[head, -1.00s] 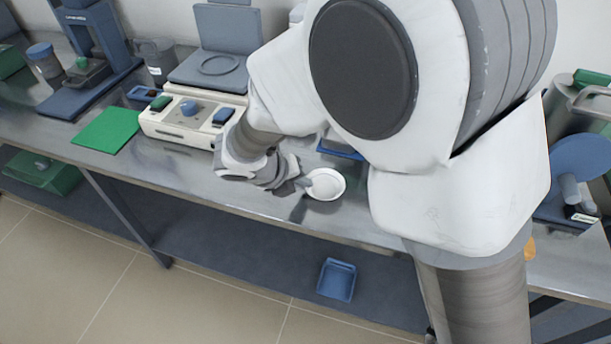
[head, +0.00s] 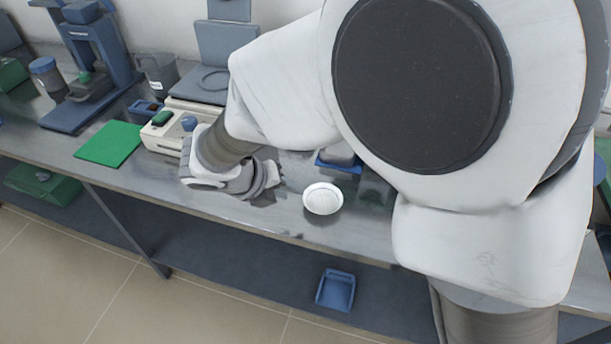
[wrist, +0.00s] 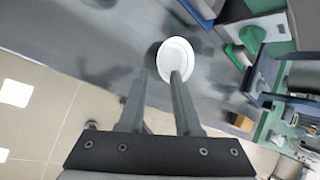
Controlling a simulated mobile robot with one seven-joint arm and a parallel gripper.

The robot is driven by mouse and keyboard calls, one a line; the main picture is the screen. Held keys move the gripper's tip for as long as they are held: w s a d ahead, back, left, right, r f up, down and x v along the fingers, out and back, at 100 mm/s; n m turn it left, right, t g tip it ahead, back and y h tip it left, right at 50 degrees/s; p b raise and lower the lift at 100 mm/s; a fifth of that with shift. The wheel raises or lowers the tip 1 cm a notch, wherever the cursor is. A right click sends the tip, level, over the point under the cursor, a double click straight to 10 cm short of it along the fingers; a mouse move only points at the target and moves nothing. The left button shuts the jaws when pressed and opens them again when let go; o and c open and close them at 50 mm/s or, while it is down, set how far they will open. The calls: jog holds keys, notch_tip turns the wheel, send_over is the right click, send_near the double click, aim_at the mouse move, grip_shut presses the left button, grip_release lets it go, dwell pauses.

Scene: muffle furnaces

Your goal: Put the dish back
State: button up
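The white round dish (head: 323,198) rests upright on the grey metal bench near its front edge. It also shows in the wrist view (wrist: 179,51), beyond the fingertips. My gripper (head: 272,190) is to the left of the dish, apart from it, with a strip of bench between them in the head view. In the wrist view my gripper (wrist: 163,75) has its two fingers spread with nothing between them; the right finger overlaps the near rim of the dish in the picture. The fingers are hardly visible in the head view.
A cream device with knobs (head: 160,138) stands behind my wrist. A green mat (head: 109,144) lies to the left. A blue tray (head: 336,290) sits on the lower shelf. My arm hides much of the bench's right side.

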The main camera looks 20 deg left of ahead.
jog(key=p+v, duration=0.1)
jog(key=v, duration=0.4)
jog(key=w+d+r+m+g, duration=0.15)
jog(key=d+r+m, duration=0.35)
jog(key=d+m, duration=0.55)
jog(key=w+d+r+m+g, duration=0.1)
jog(key=w+d+r+m, duration=0.3)
jog(key=d+m, duration=0.7)
jog(key=s+d+r+m+y, duration=0.1)
jog(key=s+d+m, duration=0.4)
jog(key=m, duration=0.5)
jog(key=s+d+r+m+t+y, duration=0.1)
jog(key=s+d+r+m, duration=0.2)
jog(key=d+m, duration=0.6)
jog(key=shift+s+d+m, duration=0.4)
jog(key=shift+s+m, duration=0.45)
jog(key=shift+m, duration=0.4)
jog(key=shift+r, duration=0.15)
